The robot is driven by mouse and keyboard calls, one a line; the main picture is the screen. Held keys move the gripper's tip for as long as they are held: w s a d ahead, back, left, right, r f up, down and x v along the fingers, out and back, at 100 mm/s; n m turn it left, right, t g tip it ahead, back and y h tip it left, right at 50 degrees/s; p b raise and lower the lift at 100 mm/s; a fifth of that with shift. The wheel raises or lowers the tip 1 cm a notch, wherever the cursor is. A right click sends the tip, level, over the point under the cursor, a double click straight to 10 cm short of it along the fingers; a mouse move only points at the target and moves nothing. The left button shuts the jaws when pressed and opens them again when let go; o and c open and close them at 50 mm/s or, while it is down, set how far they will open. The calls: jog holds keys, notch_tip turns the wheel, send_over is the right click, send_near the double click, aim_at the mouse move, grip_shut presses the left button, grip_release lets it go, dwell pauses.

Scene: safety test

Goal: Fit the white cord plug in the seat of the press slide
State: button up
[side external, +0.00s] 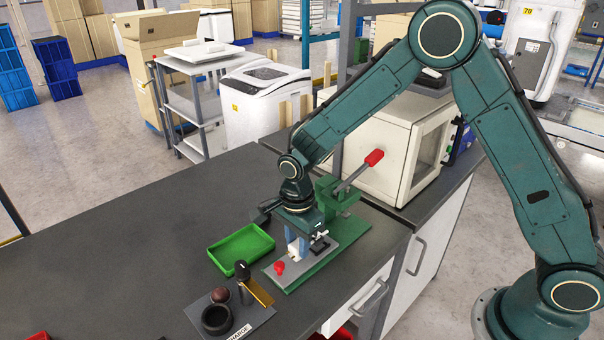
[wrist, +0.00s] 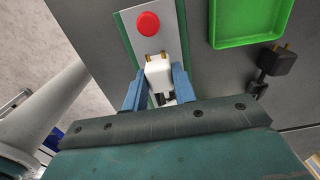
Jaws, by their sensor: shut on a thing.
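The white cord plug (wrist: 158,73) is between the two blue fingers of my gripper (wrist: 156,88) in the wrist view, with its brass prongs pointing toward the red knob. In the side external view my gripper (side external: 296,246) is shut on the white plug (side external: 294,252), low over the grey plate of the green press (side external: 335,232). The press slide (side external: 320,243) appears as a small dark block just right of the plug. Its seat is hidden in both views, and I cannot tell whether the plug touches it.
A red knob (side external: 279,268) stands on the plate's front end. A green tray (side external: 241,248) lies to the left. A black plug (wrist: 277,60) lies beside the tray. A labelled board (side external: 228,318) holds dark round parts and a brass piece. The red-tipped press lever (side external: 357,172) rises behind.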

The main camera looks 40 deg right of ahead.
jog(key=shift+f, duration=0.7)
dwell(0.6)
jog(key=o, duration=1.5)
jog(key=shift+r, duration=0.1)
jog(key=shift+r, duration=3.4)
jog(key=shift+r, duration=0.15)
